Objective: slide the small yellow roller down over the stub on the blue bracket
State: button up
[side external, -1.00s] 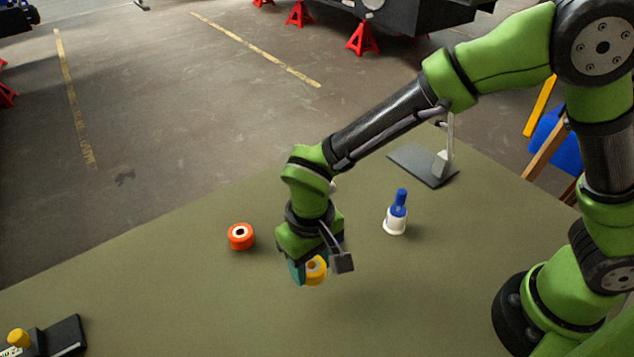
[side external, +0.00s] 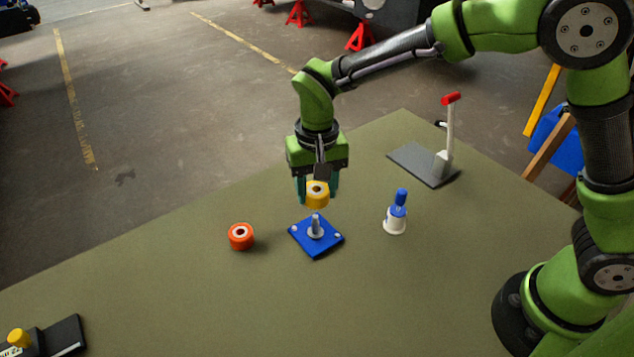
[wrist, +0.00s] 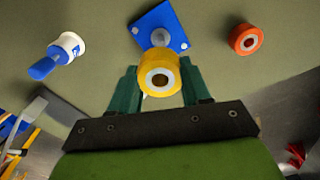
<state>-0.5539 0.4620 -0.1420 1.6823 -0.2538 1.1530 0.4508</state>
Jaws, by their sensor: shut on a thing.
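The small yellow roller (side external: 317,194) is held between the teal fingers of my gripper (side external: 318,188), which is shut on it. The roller is in the air, above and slightly behind the stub (side external: 316,227) in the side external view. The stub stands upright on the blue bracket (side external: 304,243), a flat square plate with bolts at its corners, lying on the table. In the wrist view the roller (wrist: 160,63) shows its pale ring and dark hole, with the bracket (wrist: 166,22) beyond it.
An orange roller (side external: 241,237) lies left of the bracket. A grey stand with a red-topped lever (side external: 447,140) is at the back right. A dark box with a yellow knob (side external: 50,338) sits front left.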

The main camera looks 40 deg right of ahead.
aim_at(315, 216)
jog(key=shift+w+r, duration=0.2)
jog(key=shift+r, duration=0.2)
jog(key=shift+s+a, duration=0.1)
jog(key=shift+s, duration=0.05)
jog(key=shift+f, duration=0.1)
jog(key=shift+f, duration=2.15)
jog(key=shift+f, duration=0.45)
jog(key=shift+f, duration=0.75)
jog(key=shift+f, duration=0.35)
dwell(0.8)
jog(key=shift+f, duration=1)
